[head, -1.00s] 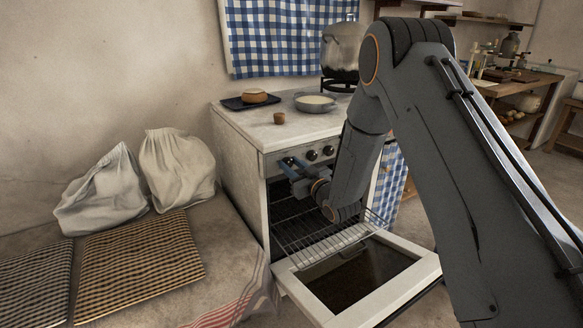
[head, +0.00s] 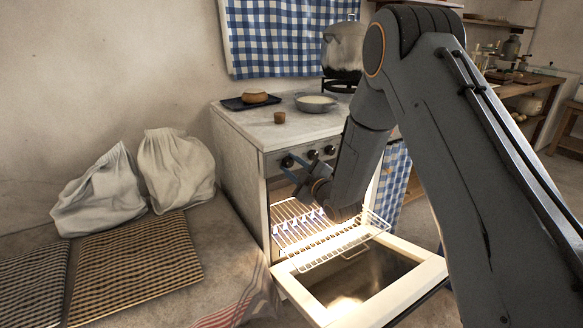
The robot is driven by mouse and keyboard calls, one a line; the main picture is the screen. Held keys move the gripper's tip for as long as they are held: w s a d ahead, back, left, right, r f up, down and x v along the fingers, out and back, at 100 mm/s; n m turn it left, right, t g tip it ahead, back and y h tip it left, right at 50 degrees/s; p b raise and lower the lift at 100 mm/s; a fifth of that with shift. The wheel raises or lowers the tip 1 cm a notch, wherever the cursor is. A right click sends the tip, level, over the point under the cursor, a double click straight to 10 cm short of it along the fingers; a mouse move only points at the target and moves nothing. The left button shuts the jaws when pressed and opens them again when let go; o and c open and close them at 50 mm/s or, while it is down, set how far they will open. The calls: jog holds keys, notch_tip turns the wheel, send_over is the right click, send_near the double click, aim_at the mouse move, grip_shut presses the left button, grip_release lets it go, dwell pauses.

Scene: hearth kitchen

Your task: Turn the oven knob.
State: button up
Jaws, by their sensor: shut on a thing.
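The white oven (head: 232,165) stands against the wall with a row of dark knobs along its front panel. My arm hides the right part of the panel.
A wire rack (head: 300,226) sticks out of the oven over the open door. A pale pan (head: 316,103), a dark tray (head: 235,103) with a round loaf, a small brown cup (head: 279,117) and a large pot (head: 343,48) stand on top. Cloth sacks (head: 177,169) lie on the left counter.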

jog(key=shift+n, duration=0.4)
jog(key=o, duration=1.1)
jog(key=shift+c, duration=0.2)
jog(key=v, duration=0.7)
jog(key=shift+s+d, duration=0.2)
jog(key=shift+s, duration=0.15)
